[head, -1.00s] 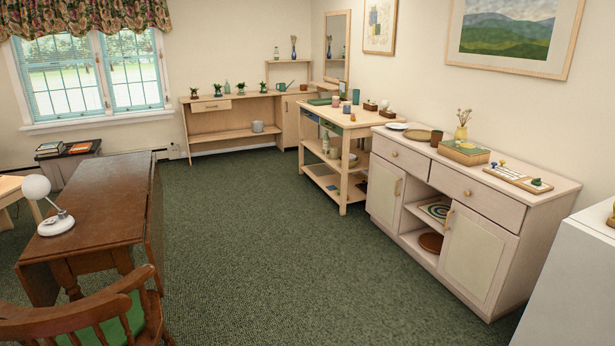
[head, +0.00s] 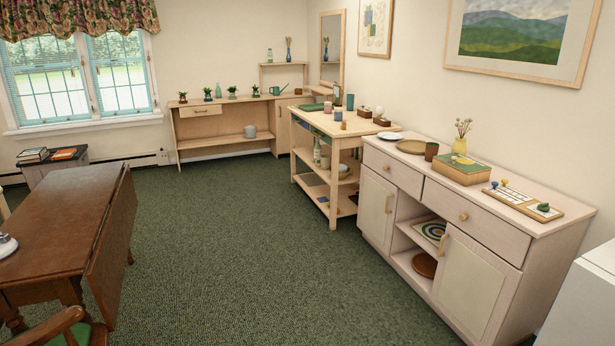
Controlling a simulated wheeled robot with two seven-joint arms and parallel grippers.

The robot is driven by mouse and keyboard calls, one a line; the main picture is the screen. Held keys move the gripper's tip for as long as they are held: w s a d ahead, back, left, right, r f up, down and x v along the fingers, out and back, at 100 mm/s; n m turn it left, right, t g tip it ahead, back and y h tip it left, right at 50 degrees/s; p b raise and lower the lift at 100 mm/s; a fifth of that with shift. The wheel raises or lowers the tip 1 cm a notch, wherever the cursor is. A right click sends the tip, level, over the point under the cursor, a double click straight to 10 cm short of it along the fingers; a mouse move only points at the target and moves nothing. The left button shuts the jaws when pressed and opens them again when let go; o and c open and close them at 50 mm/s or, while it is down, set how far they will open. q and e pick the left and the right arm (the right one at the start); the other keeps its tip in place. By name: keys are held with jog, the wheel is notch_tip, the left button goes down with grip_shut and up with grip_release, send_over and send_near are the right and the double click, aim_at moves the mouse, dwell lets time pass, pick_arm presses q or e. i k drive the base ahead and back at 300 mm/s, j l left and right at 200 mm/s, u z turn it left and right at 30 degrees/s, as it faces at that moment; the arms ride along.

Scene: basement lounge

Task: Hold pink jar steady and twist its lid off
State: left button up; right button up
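A small pink jar-like object (head: 328,107) stands on top of the light wooden cart (head: 352,131) in the middle distance. It is too small in the picture to make out its lid clearly. Cups and other small containers stand close around it. Neither of my grippers is in the head view.
A pale sideboard (head: 495,215) stands on the right, with a white block-like unit (head: 585,290) nearer. A brown drop-leaf table (head: 60,240) and a chair (head: 55,330) are on the left. Open green carpet (head: 220,250) lies between them, up to the cart.

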aim_at(328, 109)
jog(key=i+j+u, duration=0.2)
jog(key=i, duration=0.7)
jog(key=i+l+u, duration=0.2)
jog(key=i, duration=0.7)
jog(key=i+u, duration=0.2)
jog(key=i, duration=0.7)
jog(key=i+l, duration=0.1)
jog(key=i, duration=1.35)
jog(key=i+j+z, duration=0.1)
jog(key=i, duration=0.6)
jog(key=i+j+z, duration=0.1)
jog(key=i, duration=0.65)
jog(key=i+z, duration=0.3)
jog(key=i, duration=0.2)
jog(key=i+j+z, duration=0.1)
jog(key=i+z, duration=0.25)
jog(key=i+j+z, duration=0.3)
jog(key=i, duration=0.3)
jog(key=i+j+z, duration=0.15)
jog(key=i+z, duration=0.25)
jog(key=i+j+z, duration=0.8)
jog(key=k+l, duration=0.05)
jog(key=l, duration=0.05)
